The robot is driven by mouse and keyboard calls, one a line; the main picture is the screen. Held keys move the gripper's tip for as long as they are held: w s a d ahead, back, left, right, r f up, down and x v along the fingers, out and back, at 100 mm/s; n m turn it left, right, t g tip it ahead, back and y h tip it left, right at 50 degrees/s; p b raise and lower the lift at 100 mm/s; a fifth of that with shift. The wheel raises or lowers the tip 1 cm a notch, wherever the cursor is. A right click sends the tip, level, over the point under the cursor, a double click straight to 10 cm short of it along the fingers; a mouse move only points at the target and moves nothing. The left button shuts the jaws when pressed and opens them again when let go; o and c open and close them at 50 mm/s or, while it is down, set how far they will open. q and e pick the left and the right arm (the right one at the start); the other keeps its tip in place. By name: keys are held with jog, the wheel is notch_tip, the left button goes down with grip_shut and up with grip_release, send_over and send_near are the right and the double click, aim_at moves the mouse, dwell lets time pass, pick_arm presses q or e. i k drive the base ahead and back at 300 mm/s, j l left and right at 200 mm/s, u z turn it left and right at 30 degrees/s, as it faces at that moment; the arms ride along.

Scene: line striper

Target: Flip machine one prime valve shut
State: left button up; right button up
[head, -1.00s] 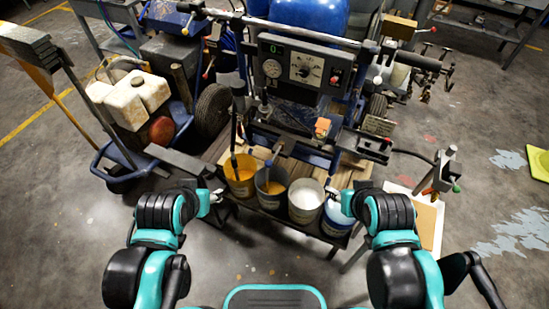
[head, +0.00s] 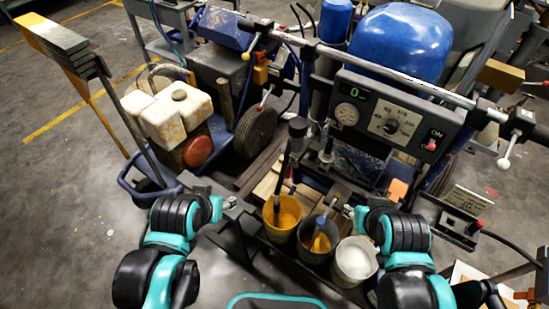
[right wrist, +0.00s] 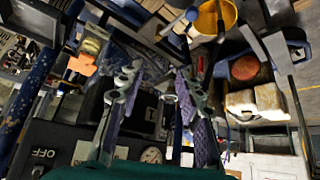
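The near striper carries a grey control panel (head: 390,122) with a gauge, a dial and a green readout, under a blue tank (head: 398,45). A small red-tipped lever (head: 266,97) stands left of the panel, and a white-knobbed lever (head: 504,162) hangs at the right. I cannot tell which lever is the prime valve of machine one. My right gripper (head: 349,211) is above the buckets; its fingers are apart and empty in the right wrist view (right wrist: 158,80). My left gripper (head: 232,202) is left of the yellow bucket, touching no lever; its opening is too small to judge.
A yellow paint bucket (head: 283,228), a dark bucket (head: 312,250) and a white one (head: 353,263) stand before the machine. A white engine unit (head: 172,115), a wheel (head: 256,130) and long-handled tools (head: 60,45) are at left. Floor at far left is clear.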

aim_at(289, 170)
jog(key=k+j+u, duration=0.45)
jog(key=j, duration=0.2)
jog(key=k+j+u, duration=0.2)
jog(key=j, duration=0.2)
